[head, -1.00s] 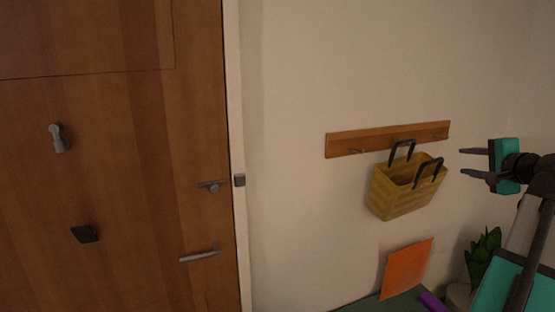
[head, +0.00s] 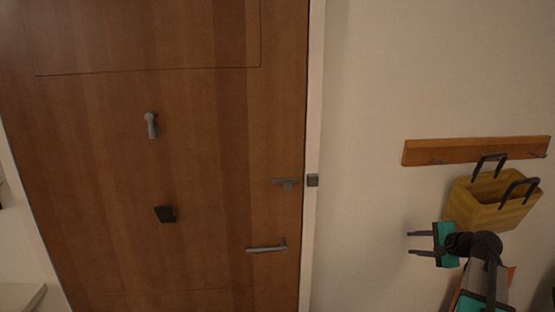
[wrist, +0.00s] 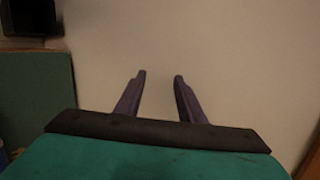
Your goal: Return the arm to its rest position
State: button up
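My gripper (head: 420,243) is in the lower right of the head view, in front of the pale wall and left of the hanging yellow basket. Its two dark fingers point left and stand apart with nothing between them. The wrist view also shows my gripper (wrist: 158,80) with its fingers apart, and only pale wall lies beyond them. My arm is bent, with its links at the bottom right of the head view.
A wooden door (head: 215,180) with a lever handle (head: 266,248) fills the left and middle. A wooden hook rail (head: 470,150) holds the yellow basket (head: 490,203) on the right. An orange sheet is mostly hidden behind my arm. Wall between door and gripper is clear.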

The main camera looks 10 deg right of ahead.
jog(key=a+f+n+g+y, duration=0.35)
jog(key=a+f+g, duration=0.25)
jog(key=a+f, duration=1.95)
jog(key=s+a+f+n+g, duration=0.2)
jog(key=s+a+f+n, duration=0.1)
jog(key=s+a+f, duration=0.55)
jog(key=s+a+f+n+g+h, duration=0.1)
jog(key=s+a+f+n+g, duration=0.15)
jog(key=s+a+f, duration=0.4)
jog(key=s+a+f+n+g+h, duration=0.1)
jog(key=s+a+f+n+g, duration=0.15)
jog(key=s+f, duration=0.6)
jog(key=s+d+f+n+g+h, duration=0.1)
jog(key=s+d+n+g+h, duration=0.1)
jog(key=s, duration=0.5)
jog(key=s+d+f+n+g+h, duration=0.1)
jog(key=s+n, duration=0.3)
jog(key=s, duration=0.4)
jog(key=shift+s+d+f+n+g+h, duration=0.2)
jog(key=shift+d+f+n+g+h, duration=0.25)
jog(key=shift+f, duration=0.25)
